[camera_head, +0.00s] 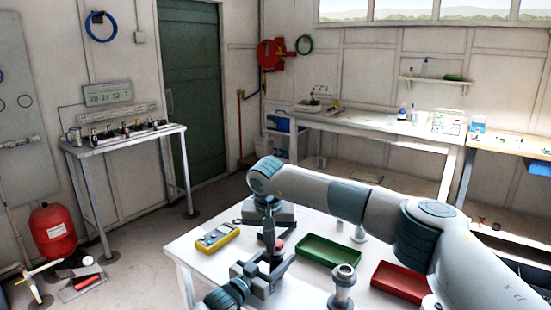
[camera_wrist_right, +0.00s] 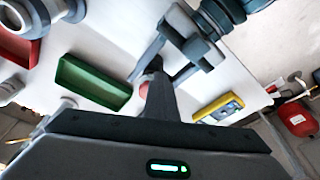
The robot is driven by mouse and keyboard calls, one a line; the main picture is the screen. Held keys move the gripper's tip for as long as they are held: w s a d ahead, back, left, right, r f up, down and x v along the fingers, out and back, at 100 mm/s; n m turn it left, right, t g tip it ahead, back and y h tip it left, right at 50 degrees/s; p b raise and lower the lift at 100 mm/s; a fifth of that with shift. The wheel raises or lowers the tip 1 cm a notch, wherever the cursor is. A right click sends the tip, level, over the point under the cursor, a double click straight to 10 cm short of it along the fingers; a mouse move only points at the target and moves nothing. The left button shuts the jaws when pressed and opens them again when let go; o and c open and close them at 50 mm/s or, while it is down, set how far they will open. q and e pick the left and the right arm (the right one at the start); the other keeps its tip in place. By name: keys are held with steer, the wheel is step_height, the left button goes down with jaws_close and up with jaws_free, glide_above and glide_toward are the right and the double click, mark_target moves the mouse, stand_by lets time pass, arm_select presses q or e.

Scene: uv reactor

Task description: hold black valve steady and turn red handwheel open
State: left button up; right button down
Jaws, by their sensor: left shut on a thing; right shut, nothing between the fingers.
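The red handwheel (camera_head: 277,246) is a small red knob on top of the dark valve (camera_head: 275,260) on the white table. My left gripper (camera_head: 262,272) comes in low from the left and is shut around the valve body, which it mostly hides. My right gripper (camera_head: 270,230) reaches down from above with its fingers shut and empty, close to the handwheel. In the right wrist view the fingers (camera_wrist_right: 158,95) overlap the partly hidden handwheel (camera_wrist_right: 151,68). I cannot tell whether they touch it. My left gripper (camera_wrist_right: 165,50) also shows there.
A yellow meter (camera_head: 216,238) lies to the left of the valve. A green tray (camera_head: 330,250), a red tray (camera_head: 402,283) and a metal flanged fitting (camera_head: 343,285) are to the right. My right arm spans above the trays. The table's front left (camera_head: 190,258) is clear.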

steer(key=shift+s+d, duration=0.1)
steer(key=shift+d, duration=1.4)
steer(key=shift+s, duration=0.1)
stand_by(0.3)
steer(key=shift+s, duration=0.25)
steer(key=shift+r, duration=0.1)
steer(key=shift+w+v, duration=0.25)
steer(key=shift+v, duration=0.7)
steer(key=shift+w+v, duration=0.2)
steer(key=shift+v, duration=0.75)
steer(key=shift+w+v, duration=0.25)
steer(key=shift+v, duration=0.65)
steer(key=shift+r, duration=0.2)
steer(key=shift+w+a+r, duration=0.15)
steer(key=shift+a, duration=0.35)
steer(key=shift+w+a+r, duration=0.1)
steer(key=shift+a+r, duration=0.05)
steer(key=shift+a, duration=0.35)
steer(key=shift+w+a+r, duration=0.15)
steer(key=shift+a+r, duration=0.05)
steer(key=shift+a, duration=0.3)
